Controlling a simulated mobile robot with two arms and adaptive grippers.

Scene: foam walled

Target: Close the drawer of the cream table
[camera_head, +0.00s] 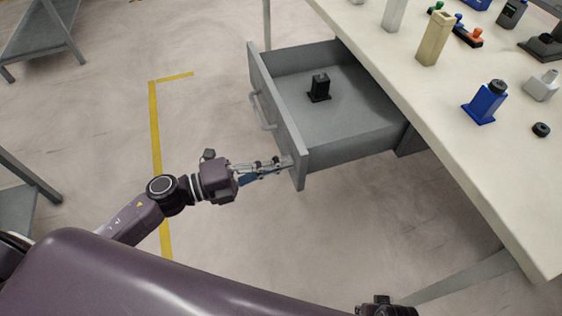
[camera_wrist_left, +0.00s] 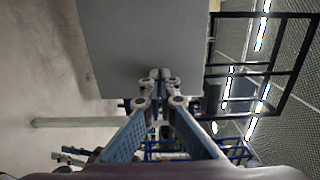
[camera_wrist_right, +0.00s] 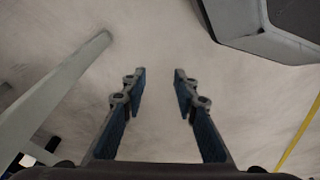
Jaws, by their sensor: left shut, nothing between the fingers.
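The cream table (camera_head: 432,98) stands at the right in the head view. Its grey drawer (camera_head: 303,158) is pulled well out toward the left, with a bar handle (camera_head: 262,111) on its front. A small black object (camera_head: 319,88) stands inside it. My left gripper (camera_head: 284,163) is shut and empty, its fingertips at the near end of the drawer front. In the left wrist view the shut fingertips (camera_wrist_left: 161,76) are in front of a grey panel (camera_wrist_left: 150,40), seemingly the drawer front; contact is unclear. My right gripper (camera_wrist_right: 159,72) is open and empty above the floor.
On the tabletop stand a beige block (camera_head: 434,39), a blue bottle-like object (camera_head: 484,103), a black ring (camera_head: 541,129) and several other items. Grey shelving (camera_head: 40,35) is at the far left. The floor left of the drawer is clear, marked with yellow tape (camera_head: 155,130).

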